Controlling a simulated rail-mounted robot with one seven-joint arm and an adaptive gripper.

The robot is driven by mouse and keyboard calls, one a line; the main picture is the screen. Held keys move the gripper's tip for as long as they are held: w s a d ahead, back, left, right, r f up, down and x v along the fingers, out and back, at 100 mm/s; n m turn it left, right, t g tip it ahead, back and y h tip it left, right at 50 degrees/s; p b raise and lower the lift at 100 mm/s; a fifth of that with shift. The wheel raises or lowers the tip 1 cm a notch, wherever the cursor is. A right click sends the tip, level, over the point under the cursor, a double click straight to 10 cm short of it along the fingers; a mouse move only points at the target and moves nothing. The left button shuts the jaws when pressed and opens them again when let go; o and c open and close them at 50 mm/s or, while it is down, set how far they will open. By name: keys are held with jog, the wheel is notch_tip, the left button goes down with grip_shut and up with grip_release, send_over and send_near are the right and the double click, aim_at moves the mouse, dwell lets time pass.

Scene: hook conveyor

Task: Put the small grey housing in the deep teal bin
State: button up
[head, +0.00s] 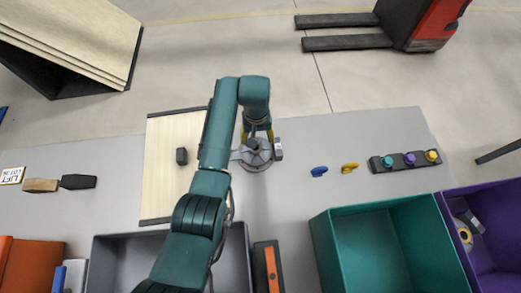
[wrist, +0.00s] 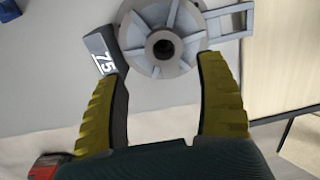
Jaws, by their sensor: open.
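The grey housing (head: 257,158) is a round, ribbed, flanged part with a central hole and a bracket-like arm on one side. It rests on the grey table just right of the wooden board. In the wrist view the housing (wrist: 163,68) lies at the fingertips, with a dark block marked "75" at its left edge. My gripper (head: 258,134) is open over the housing, its yellow fingers (wrist: 160,78) spread on either side of the near part of it. I cannot tell whether they touch it. The teal bin (head: 390,225) stands at the front right and looks empty.
A purple bin (head: 500,207) holding a grey part stands right of the teal bin. A grey bin (head: 238,255) is partly under my arm. A button panel (head: 405,161) and blue and yellow pieces (head: 320,171) lie right of the housing. The wooden board (head: 165,190) holds a dark block.

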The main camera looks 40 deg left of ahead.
aim_at(256, 150)
jog(key=f, duration=0.2)
jog(key=s+f, duration=0.1)
jog(key=f, duration=0.1)
jog(key=shift+s+d+f+b, duration=0.2)
jog(key=shift+f+b, duration=0.1)
jog(key=shift+f, duration=0.45)
jog(key=shift+w, duration=0.1)
grip_shut()
